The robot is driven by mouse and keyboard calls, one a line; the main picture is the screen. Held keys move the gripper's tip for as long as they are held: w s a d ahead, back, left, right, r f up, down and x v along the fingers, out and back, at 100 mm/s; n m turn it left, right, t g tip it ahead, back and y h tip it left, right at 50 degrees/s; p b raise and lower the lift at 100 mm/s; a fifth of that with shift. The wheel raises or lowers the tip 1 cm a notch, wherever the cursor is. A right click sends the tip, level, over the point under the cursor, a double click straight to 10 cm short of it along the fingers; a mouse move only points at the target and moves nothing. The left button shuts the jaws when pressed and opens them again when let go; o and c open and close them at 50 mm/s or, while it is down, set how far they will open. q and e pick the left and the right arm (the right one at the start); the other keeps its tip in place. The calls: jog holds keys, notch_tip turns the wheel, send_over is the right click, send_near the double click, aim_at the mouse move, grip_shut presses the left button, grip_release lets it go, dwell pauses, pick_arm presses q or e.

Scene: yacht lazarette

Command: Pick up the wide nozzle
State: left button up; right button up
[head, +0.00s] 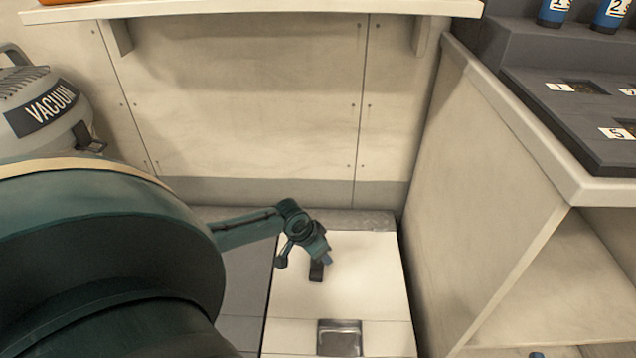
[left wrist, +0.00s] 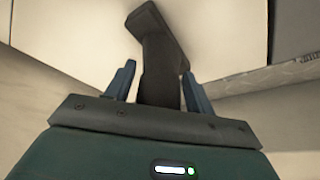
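The wide nozzle (head: 317,271) is a dark grey piece with a flat, broad head. It is on the white floor panel in the head view, under my left gripper (head: 319,256). In the left wrist view the nozzle (left wrist: 160,62) reaches up between the two blue fingers of my left gripper (left wrist: 159,84), its broad head beyond the tips. The fingers are apart, with a small gap at the left finger; contact at the right finger is unclear. The nozzle's lower end is hidden behind the gripper body. My right gripper is not in view.
A grey vacuum (head: 45,105) stands at the left. A cream cabinet (head: 490,200) rises close on the right, and a wall shelf (head: 260,9) overhangs the back. A metal recessed plate (head: 340,338) lies in the white floor (head: 375,275) nearer me.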

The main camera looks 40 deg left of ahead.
pick_arm(q)
jog(key=shift+r, duration=0.1)
jog(key=c, duration=0.9)
